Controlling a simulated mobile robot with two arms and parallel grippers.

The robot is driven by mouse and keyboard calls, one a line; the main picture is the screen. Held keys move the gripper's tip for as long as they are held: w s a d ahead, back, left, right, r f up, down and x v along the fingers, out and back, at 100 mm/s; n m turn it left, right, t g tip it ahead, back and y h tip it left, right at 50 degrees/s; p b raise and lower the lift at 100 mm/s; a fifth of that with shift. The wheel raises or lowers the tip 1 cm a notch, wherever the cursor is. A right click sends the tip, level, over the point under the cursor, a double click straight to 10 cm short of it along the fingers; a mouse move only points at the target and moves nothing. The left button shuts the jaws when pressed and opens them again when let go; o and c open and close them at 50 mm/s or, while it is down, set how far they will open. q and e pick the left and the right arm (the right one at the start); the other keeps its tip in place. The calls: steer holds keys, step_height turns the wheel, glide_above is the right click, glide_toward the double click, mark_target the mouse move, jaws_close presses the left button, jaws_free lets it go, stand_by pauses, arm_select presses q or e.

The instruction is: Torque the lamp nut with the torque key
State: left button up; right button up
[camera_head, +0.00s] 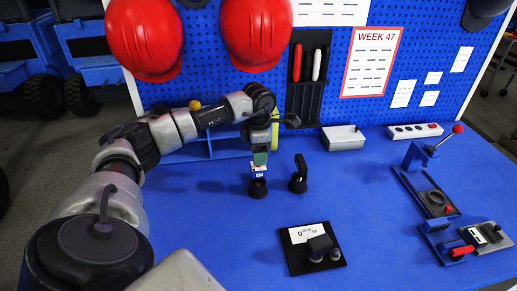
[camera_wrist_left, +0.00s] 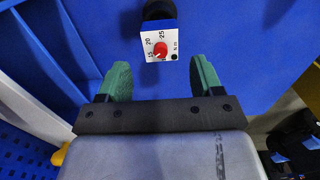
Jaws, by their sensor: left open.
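My left gripper (camera_head: 260,158) points down over the blue table, its green fingers open on either side of a gap in the left wrist view (camera_wrist_left: 161,64). A small tool with a white dial face, red knob and numbers marked N m, which looks like the torque key (camera_wrist_left: 160,45), lies ahead of the gap, not between the fingers. In the head view the torque key (camera_head: 259,171) stands upright in a black round base just below the fingers. I cannot pick out the lamp nut with certainty. My right gripper is not in view.
A black upright piece (camera_head: 298,176) stands just right of the key. A black plate (camera_head: 298,262) with a white card and small cylinders lies in front. Lever fixtures (camera_head: 428,190) stand at the right. A grey box (camera_head: 343,138) and a power strip (camera_head: 414,131) are at the back.

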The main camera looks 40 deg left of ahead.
mark_target(258, 169)
arm_select(q)
step_height(258, 169, down, 8)
steer(key=b, duration=0.4)
steer(key=shift+r+b, duration=0.15)
steer(key=shift+b, duration=0.2)
steer(key=c, duration=0.9)
